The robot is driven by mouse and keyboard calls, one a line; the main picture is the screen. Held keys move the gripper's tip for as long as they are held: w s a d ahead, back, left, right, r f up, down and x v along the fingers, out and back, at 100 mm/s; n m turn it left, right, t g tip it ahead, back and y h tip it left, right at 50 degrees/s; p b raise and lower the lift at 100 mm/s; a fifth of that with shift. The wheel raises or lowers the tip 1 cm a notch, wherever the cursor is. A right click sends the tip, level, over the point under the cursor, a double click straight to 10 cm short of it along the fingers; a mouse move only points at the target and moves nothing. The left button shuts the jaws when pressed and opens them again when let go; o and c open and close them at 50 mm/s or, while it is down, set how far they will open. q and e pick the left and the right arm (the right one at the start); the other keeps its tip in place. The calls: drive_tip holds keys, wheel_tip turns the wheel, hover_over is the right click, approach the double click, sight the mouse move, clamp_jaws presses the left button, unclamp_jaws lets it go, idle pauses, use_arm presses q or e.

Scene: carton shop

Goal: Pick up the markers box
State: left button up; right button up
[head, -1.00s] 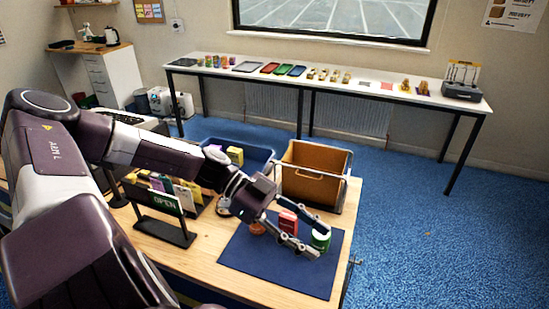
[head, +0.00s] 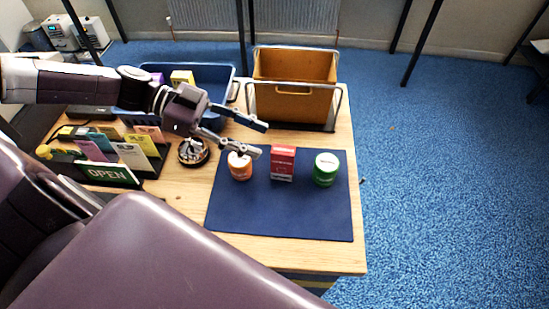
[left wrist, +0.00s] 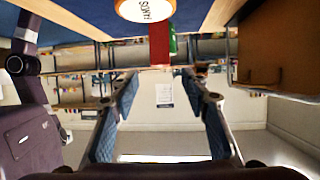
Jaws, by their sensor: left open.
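A small red box (head: 283,163) stands upright on the dark blue mat (head: 280,222), its label too small to read. It sits between an orange jar (head: 240,168) on its left and a green jar (head: 325,169) on its right. My left gripper (head: 262,140) is open and empty, its fingers pointing right, above the mat's back left edge and left of the red box. In the left wrist view my left gripper (left wrist: 162,85) is spread wide. The red box (left wrist: 160,46) shows there beyond the orange jar's white lid (left wrist: 145,9), with the green jar (left wrist: 173,41) beside it. My right gripper is not seen.
A brown bin (head: 292,100) in a metal frame stands behind the mat. A blue tray (head: 222,76) with a yellow box (head: 182,77) is behind my left arm. A dark round dish (head: 193,152) and a card rack with an OPEN sign (head: 107,174) stand left. The mat's front is clear.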

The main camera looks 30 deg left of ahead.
sight(280, 149)
use_arm(q)
drive_tip(key=shift+w+d+f, duration=0.3)
drive_tip(key=shift+d+f, duration=0.05)
drive_tip(key=shift+d, duration=0.2)
drive_tip(key=shift+w+d+f+p, duration=0.15)
drive_tip(key=shift+d+p, duration=0.2)
drive_tip(key=shift+d, duration=0.6)
drive_tip(key=shift+p+x, duration=0.4)
drive_tip(key=shift+x, duration=0.35)
drive_tip(key=shift+w+d+f+p, duration=0.3)
drive_tip(key=shift+w+d+f, duration=0.15)
drive_tip(key=shift+d, duration=0.2)
drive_tip(key=shift+w+d+f, duration=0.1)
drive_tip(key=shift+d+f, duration=0.2)
drive_tip(key=shift+d, duration=0.2)
clamp_jaws()
